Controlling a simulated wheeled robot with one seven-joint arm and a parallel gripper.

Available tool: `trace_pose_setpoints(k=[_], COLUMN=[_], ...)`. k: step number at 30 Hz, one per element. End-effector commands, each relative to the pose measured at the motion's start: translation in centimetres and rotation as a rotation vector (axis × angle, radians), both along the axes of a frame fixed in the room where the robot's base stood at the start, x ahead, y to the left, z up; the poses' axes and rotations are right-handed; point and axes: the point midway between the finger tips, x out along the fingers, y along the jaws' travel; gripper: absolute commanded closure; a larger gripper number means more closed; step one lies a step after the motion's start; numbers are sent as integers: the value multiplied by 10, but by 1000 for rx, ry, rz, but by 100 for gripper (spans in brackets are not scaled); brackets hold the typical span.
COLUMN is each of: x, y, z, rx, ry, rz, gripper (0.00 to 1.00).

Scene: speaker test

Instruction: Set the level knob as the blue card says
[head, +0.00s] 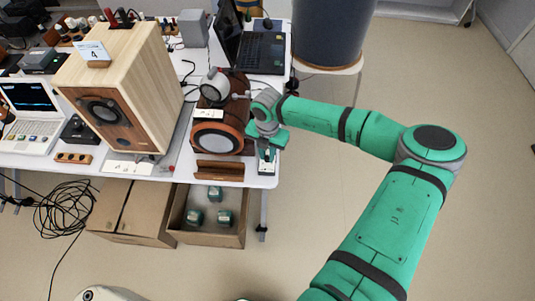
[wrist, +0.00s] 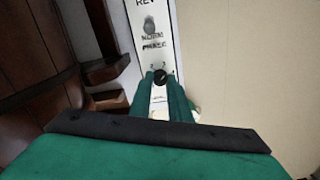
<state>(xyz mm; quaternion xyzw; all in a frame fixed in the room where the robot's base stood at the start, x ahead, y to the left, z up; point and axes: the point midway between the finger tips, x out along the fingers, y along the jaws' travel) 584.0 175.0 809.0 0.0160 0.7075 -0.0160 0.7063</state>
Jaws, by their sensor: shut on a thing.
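The card (head: 94,51) stands in a wooden holder on top of the tall wooden speaker; it reads 4 and looks white with a bluish edge. My gripper (head: 266,154) is at the table's right front, over a narrow white panel (head: 268,166). In the wrist view, the green fingers (wrist: 161,90) are shut on a small black knob (wrist: 160,76) on this panel (wrist: 134,18). The knob's pointer and most of its scale are hidden or too small to read.
A toggle switch (wrist: 149,26) sits above the knob, with NORM, PHASE and REV lettering. A dark wooden speaker (head: 218,132) stands close left of my gripper. The tall speaker (head: 126,82) is further left. An open box (head: 209,236) is below the table; floor at right is clear.

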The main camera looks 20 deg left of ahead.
Motion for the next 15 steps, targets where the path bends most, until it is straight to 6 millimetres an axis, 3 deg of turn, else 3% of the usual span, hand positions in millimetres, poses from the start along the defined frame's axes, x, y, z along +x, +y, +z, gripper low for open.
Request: trace_pose_setpoints(k=[15], x=[3], y=[2], z=[2], rx=[7], ry=[-6], rz=[-439], gripper=[100])
